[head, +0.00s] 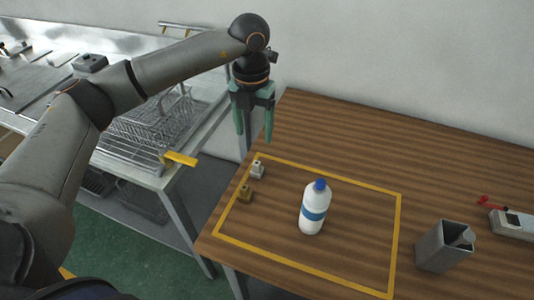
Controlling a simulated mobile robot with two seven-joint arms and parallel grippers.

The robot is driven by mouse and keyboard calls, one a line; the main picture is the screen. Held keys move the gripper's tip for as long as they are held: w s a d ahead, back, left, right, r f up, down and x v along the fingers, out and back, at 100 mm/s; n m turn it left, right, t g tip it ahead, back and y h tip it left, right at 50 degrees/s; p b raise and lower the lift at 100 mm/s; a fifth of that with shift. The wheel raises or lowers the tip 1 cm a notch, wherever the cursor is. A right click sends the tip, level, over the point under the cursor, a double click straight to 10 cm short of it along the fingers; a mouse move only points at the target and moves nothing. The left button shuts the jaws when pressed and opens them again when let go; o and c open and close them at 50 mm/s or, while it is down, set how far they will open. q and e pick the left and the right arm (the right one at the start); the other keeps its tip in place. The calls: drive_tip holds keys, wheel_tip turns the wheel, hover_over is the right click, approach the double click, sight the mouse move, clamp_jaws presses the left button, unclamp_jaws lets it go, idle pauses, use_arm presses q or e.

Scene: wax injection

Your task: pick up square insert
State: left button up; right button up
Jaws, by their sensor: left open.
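Two small block-like pieces with a knob on top stand at the left side of the yellow-taped area on the wooden table. One is a pale grey piece (257,170), the other a brass-coloured piece (245,193) nearer to me. I cannot tell from their shape at this size which is the square insert. My left gripper (254,134) points down with its green fingers apart and nothing between them. It hangs above and behind the pale piece, near the table's left edge, touching neither piece. My right gripper is not in view.
A white bottle with a blue cap (314,208) stands inside the yellow tape outline (397,240). A grey open box (441,247) and a device with a red part (514,223) are to the right. A metal bench with a wire rack (150,135) is at the left.

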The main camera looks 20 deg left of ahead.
use_arm(q)
hover_over(257, 163)
wheel_tip(257, 163, down, 7)
drive_tip(key=shift+a+r+p, duration=0.15)
drive_tip(key=shift+r+p, duration=0.05)
drive_tip(key=shift+p, duration=0.2)
drive_tip(key=shift+f+p, duration=0.5)
drive_tip(key=shift+f, duration=2.35)
clamp_jaws()
